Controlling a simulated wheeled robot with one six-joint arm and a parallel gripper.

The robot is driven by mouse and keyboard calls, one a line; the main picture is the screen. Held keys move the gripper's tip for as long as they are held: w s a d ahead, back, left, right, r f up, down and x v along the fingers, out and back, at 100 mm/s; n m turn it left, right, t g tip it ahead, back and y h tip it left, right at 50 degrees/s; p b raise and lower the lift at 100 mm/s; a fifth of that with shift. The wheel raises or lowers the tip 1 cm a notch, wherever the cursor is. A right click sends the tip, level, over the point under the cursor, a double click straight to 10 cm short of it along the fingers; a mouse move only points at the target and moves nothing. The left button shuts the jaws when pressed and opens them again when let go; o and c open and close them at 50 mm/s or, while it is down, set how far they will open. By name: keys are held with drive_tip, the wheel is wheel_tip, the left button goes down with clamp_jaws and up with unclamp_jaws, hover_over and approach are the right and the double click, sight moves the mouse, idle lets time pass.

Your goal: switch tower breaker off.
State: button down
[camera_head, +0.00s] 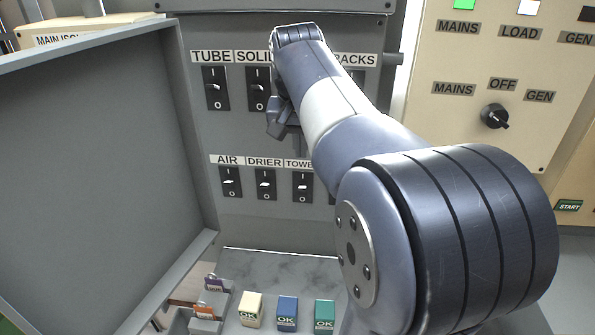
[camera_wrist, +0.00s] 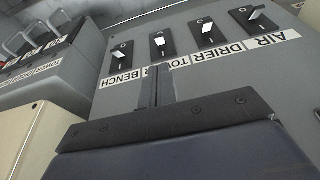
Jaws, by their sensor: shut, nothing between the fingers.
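The tower breaker (camera_head: 302,186) is a black switch with a white lever, third from the left in the lower row of a grey panel. It also shows in the wrist view (camera_wrist: 163,42), where the panel appears upside down. I cannot tell its lever position for certain. My gripper (camera_head: 275,128) is shut and empty, between the two switch rows in the head view. In the wrist view its fingers (camera_wrist: 157,80) cover part of the TOWER label, apart from the lever as far as I can see.
The air (camera_head: 231,182) and drier (camera_head: 265,184) breakers stand left of the tower breaker. The bench breaker (camera_wrist: 121,56) is on its other side, hidden by my arm in the head view. An open grey door (camera_head: 110,170) stands left.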

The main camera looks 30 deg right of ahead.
sight(301, 190)
drive_tip(key=p+x, duration=0.1)
drive_tip(key=x, duration=0.9)
drive_tip(key=shift+w, duration=0.15)
drive_tip(key=shift+s+a+f+t+h+b, duration=0.35)
drive_tip(key=shift+t+b, duration=0.25)
drive_tip(key=shift+b, duration=1.3)
drive_tip(key=t+b, duration=0.1)
drive_tip(key=b, duration=0.2)
drive_tip(key=f+h+b, duration=0.1)
drive_tip(key=b, duration=0.2)
drive_tip(key=shift+s+a+f+t, duration=0.2)
drive_tip(key=shift+s+t, duration=0.1)
drive_tip(key=shift+t, duration=0.1)
drive_tip(key=t+h+b, duration=0.1)
drive_tip(key=b, duration=0.3)
drive_tip(key=t+h+b, duration=0.1)
drive_tip(key=b, duration=0.4)
drive_tip(key=s+f+t+h+b, duration=0.1)
drive_tip(key=t+b, duration=0.1)
drive_tip(key=b, duration=0.2)
drive_tip(key=shift+a+b, duration=0.3)
drive_tip(key=shift+b, duration=0.05)
